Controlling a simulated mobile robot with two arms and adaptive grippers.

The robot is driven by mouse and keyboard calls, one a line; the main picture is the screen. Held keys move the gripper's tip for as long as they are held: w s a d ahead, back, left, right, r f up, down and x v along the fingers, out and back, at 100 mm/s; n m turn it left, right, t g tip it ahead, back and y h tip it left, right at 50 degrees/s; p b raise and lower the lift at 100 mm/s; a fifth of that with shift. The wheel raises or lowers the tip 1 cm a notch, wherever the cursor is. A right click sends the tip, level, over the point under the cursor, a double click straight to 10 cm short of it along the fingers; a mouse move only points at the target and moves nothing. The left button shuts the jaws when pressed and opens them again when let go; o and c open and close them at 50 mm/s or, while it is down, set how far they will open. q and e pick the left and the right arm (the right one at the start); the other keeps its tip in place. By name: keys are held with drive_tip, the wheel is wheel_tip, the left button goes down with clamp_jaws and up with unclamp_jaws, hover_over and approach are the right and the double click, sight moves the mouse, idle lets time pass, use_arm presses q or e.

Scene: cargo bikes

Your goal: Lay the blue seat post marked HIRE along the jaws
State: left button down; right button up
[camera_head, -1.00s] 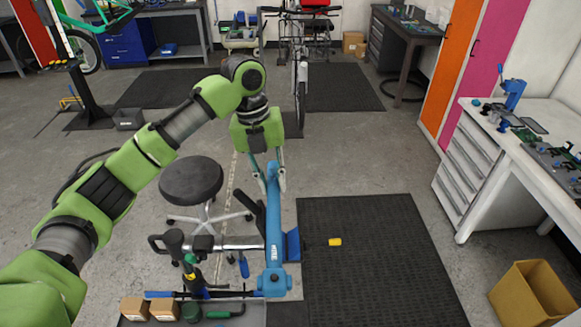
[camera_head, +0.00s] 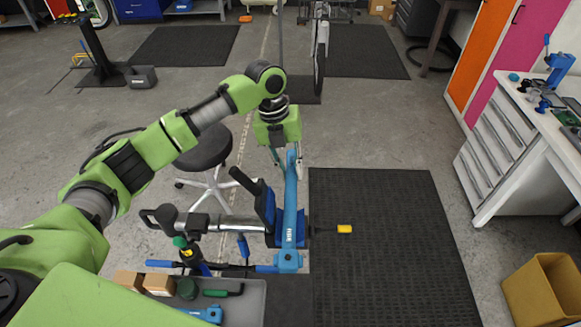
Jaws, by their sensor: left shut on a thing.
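The blue seat post (camera_head: 290,205) stands nearly lengthwise in view, with white HIRE lettering near its lower end and a clamp head (camera_head: 288,261) at the bottom. My left gripper (camera_head: 285,160) is shut on its upper end. The blue jaws (camera_head: 265,205) of the repair stand clamp show on both sides of the post, which overlaps them in view. I cannot tell whether the post touches them. The clamp's yellow-ended handle (camera_head: 344,229) sticks out to the right. My right gripper is not in view.
A grey tool tray (camera_head: 252,303) with boxes and tools lies below the clamp. A black stool (camera_head: 206,150) stands behind left. A dark mat (camera_head: 385,240) lies clear on the right. A white workbench (camera_head: 520,140) and an open cardboard box (camera_head: 541,287) are farther right.

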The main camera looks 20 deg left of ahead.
use_arm(q)
drive_tip(key=b+x, duration=0.2)
drive_tip(key=shift+a+f, duration=0.25)
drive_tip(key=shift+f, duration=0.05)
drive_tip(key=shift+f+b, duration=0.45)
drive_tip(key=shift+f, duration=0.7)
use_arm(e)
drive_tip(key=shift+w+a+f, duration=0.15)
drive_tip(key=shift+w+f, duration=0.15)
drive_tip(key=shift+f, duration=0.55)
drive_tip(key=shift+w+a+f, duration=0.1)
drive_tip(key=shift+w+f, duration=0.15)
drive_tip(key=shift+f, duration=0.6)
use_arm(q)
drive_tip(key=c, duration=1.8)
unclamp_jaws()
drive_tip(key=shift+o, duration=0.2)
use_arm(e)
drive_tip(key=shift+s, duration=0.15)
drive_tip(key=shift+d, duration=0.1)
